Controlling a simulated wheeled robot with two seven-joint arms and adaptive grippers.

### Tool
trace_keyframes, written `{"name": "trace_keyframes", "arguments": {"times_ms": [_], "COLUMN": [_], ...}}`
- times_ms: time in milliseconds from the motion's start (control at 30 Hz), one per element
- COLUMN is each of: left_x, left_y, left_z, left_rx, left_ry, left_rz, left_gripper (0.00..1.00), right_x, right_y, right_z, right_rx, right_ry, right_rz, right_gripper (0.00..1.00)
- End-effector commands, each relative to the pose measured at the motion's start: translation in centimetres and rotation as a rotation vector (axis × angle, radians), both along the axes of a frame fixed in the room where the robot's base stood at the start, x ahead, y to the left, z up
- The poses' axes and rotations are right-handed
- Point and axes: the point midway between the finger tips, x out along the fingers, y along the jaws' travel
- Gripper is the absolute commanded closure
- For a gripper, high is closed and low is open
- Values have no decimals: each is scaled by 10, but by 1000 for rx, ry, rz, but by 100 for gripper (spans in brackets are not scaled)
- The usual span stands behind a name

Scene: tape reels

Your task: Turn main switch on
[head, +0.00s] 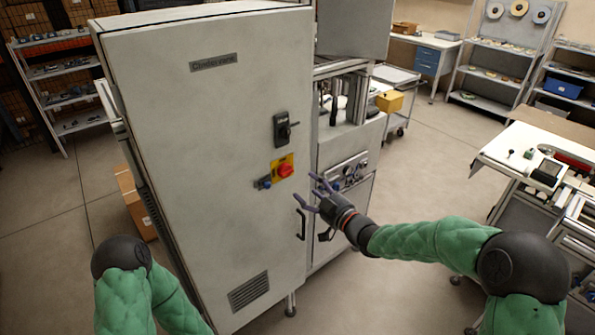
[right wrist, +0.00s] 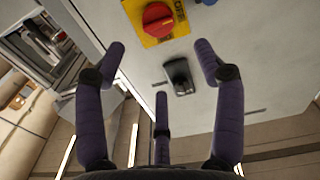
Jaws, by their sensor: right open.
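The main switch is a red rotary knob (head: 286,171) on a yellow plate (head: 276,164), on the front door of a tall grey cabinet (head: 207,130). In the right wrist view, the knob (right wrist: 157,18) is near the top edge, beyond the fingertips, and its plate (right wrist: 181,20) is partly cut off. My right gripper (head: 306,190) is open and empty, in front of the cabinet, to the right of and slightly below the knob. Its spread purple fingers (right wrist: 160,62) appear apart from the knob. My left gripper is out of view.
A black door latch (head: 282,129) sits above the switch; it also shows in the right wrist view (right wrist: 179,76). A blue fitting (head: 264,183) is left of the knob. A vertical handle (head: 301,224) is below. A control panel (head: 347,172) stands to the right.

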Motion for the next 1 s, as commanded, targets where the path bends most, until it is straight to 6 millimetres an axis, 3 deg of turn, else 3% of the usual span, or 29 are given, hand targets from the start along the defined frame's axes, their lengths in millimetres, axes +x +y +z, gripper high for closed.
{"name": "trace_keyframes", "arguments": {"times_ms": [600, 1000], "left_x": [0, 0], "left_y": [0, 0], "left_z": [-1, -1], "left_rx": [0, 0], "left_ry": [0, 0], "left_rz": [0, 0], "left_gripper": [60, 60], "right_x": [73, 83], "right_y": [54, 60], "right_z": [-2, -2], "right_rx": [1, 1], "right_ry": [4, 5], "right_rz": [-2, -3], "right_gripper": [30, 30]}}
